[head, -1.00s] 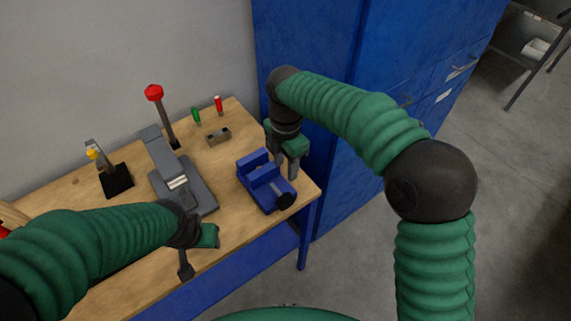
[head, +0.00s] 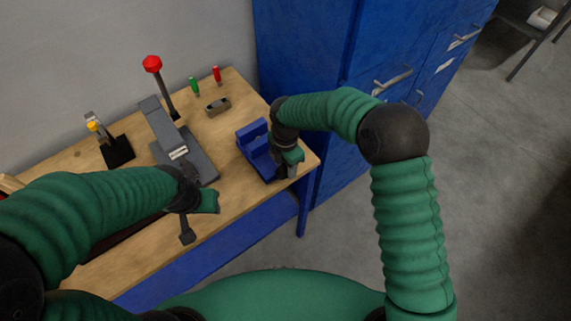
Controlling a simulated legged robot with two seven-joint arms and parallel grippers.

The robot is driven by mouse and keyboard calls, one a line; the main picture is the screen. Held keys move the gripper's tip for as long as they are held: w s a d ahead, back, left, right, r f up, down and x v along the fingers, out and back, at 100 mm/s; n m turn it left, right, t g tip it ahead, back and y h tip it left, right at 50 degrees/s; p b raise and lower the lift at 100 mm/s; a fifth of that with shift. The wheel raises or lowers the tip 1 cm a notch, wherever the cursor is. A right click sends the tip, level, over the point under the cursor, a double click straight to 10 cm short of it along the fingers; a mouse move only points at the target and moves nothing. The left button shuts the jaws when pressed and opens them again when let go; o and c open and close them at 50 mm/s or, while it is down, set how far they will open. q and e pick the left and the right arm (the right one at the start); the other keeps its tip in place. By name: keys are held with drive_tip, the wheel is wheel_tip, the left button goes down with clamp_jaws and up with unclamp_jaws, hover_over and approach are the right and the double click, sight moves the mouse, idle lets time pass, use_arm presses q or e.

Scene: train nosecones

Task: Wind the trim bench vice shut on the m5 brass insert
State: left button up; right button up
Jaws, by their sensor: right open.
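The blue bench vice (head: 252,140) stands near the right front corner of the wooden bench. My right gripper (head: 290,168) is open at the vice's front right end, where the screw end is, and hides that end. I cannot tell whether its fingers touch the vice. I cannot make out the m5 brass insert; the arm and gripper cover part of the vice. My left gripper (head: 200,220) is over the bench's front edge, left of the vice, with its fingers apart and nothing seen between them.
A grey lever press (head: 170,145) with a red knob (head: 152,64) stands left of the vice. A small brownish block (head: 218,106), a green-handled tool (head: 194,86) and a red-handled tool (head: 217,75) are behind. A black stand (head: 117,152) is farther left. A blue cabinet (head: 330,60) borders the right.

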drive_tip(key=shift+f, duration=0.2)
clamp_jaws()
drive_tip(key=shift+r, duration=0.1)
